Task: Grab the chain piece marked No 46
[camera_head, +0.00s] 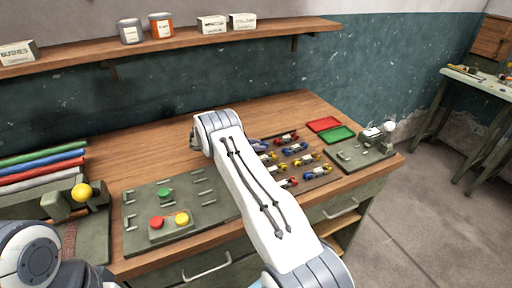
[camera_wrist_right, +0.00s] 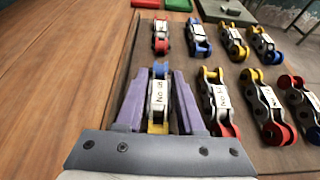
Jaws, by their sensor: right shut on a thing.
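In the right wrist view, my right gripper (camera_wrist_right: 161,76) has its two purple fingers shut on a chain piece (camera_wrist_right: 158,98). This piece has a blue far end, a yellow near end, silver sides and a white label starting "No"; I cannot read its number surely. It appears to lie at the left side of the brown board (camera_wrist_right: 140,58). Other labelled chain pieces lie around it: a yellow-and-red one (camera_wrist_right: 217,100) close on the right, and a red-ended one (camera_wrist_right: 161,38) beyond. My left gripper is out of view.
Red (camera_head: 323,124) and green (camera_head: 341,134) trays lie behind the board on the workbench (camera_head: 285,108). A grey button panel (camera_head: 140,217) and coloured rods (camera_head: 42,165) are left. A grey fixture (camera_head: 352,157) is right. A shelf (camera_head: 183,40) hangs above.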

